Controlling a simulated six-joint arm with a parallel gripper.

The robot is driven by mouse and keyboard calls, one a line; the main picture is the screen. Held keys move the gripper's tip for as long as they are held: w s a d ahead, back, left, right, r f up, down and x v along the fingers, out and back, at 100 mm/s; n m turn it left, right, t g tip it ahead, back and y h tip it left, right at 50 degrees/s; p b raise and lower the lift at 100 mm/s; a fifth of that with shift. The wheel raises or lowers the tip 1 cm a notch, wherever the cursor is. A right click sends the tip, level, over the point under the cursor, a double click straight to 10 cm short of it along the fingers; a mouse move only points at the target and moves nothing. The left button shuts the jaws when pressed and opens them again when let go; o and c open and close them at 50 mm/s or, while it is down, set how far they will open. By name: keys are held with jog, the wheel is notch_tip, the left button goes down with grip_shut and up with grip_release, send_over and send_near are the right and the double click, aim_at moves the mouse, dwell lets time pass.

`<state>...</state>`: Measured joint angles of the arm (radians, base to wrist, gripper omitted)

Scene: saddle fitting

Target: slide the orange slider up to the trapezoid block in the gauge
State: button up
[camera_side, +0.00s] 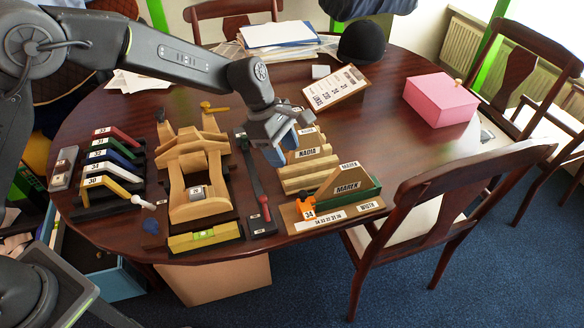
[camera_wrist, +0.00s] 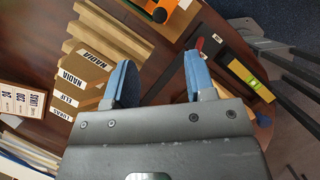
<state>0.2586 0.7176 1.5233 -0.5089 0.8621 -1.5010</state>
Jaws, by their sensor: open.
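The gauge board (camera_side: 292,217) lies at the table's front edge in the side view, with a printed number scale along its front. The wooden trapezoid block (camera_side: 347,187), labelled MAREK, stands in the gauge in front of a green wall (camera_side: 366,193), to the right of the slider. My gripper (camera_side: 282,146) is open and empty, above and behind the slider, near the NADIA block. In the wrist view its blue fingers (camera_wrist: 160,60) are spread apart; an orange part (camera_wrist: 181,19) shows at the top edge.
Stepped wooden blocks (camera_side: 306,157) with name labels stand behind the gauge. A dark strip with a red-handled tool (camera_side: 264,208) and a wooden fixture (camera_side: 199,210) are to the left. A pink box (camera_side: 441,100) is at the right. The tabletop right of the gauge is clear.

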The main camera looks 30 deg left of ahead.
jog(key=shift+v, duration=1.1)
jog(key=s+a+r+m+t+y, duration=0.2)
jog(key=s+a+r+m, duration=0.65)
jog(key=s+r, duration=0.35)
jog(key=s+a+r+m+t+y, duration=0.1)
jog(key=s+a+m, duration=0.3)
jog(key=s, duration=0.4)
jog(key=s+a+r+m+t+y, duration=0.1)
jog(key=s+a+m+t, duration=0.1)
jog(key=s+a+m, duration=0.3)
jog(key=s, duration=0.3)
jog(key=shift+s+a+r+t, duration=0.2)
jog(key=shift+a+r+t, duration=0.1)
jog(key=shift+a, duration=0.05)
